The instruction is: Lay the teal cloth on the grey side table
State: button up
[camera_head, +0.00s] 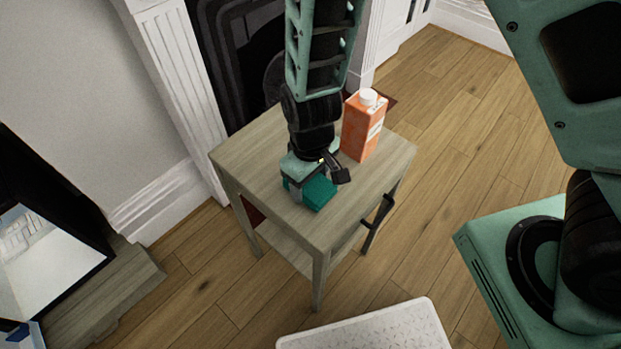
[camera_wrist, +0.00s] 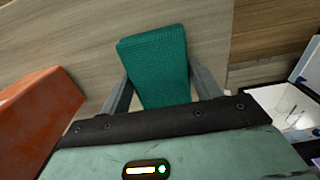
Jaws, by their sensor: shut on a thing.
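The teal cloth (camera_head: 319,193) is a small folded pad at the tabletop of the grey side table (camera_head: 256,150). In the wrist view the cloth (camera_wrist: 156,66) lies between the two fingers of my gripper (camera_wrist: 158,92). My gripper (camera_head: 308,186) points down over the front part of the tabletop and is shut on the cloth. The wood-grained tabletop (camera_wrist: 60,48) shows behind the cloth. I cannot tell whether the cloth touches the tabletop or is held just above it.
An orange carton (camera_head: 361,128) with a white cap stands on the table just right of my gripper; it also shows in the wrist view (camera_wrist: 38,120). A white patterned mat (camera_head: 370,328) lies in front. A fireplace stands behind, and a dark-framed screen (camera_head: 45,255) stands at left.

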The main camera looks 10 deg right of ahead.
jog(key=shift+f, duration=0.15)
jog(key=o, duration=0.9)
notch_tip(320, 180, up, 12)
jog(key=p, duration=0.2)
jog(key=shift+n+y, duration=0.3)
jog(key=shift+n, duration=0.1)
jog(key=s+d+r, duration=0.1)
jog(key=s+r, duration=0.3)
jog(key=s+d+r, duration=0.2)
jog(key=s+r, duration=0.2)
jog(key=s, duration=0.1)
jog(key=s+d+r, duration=0.1)
jog(key=s+r, duration=0.2)
jog(key=s, duration=0.1)
jog(key=shift+s+d+r, duration=0.3)
jog(key=shift+s+r, duration=0.1)
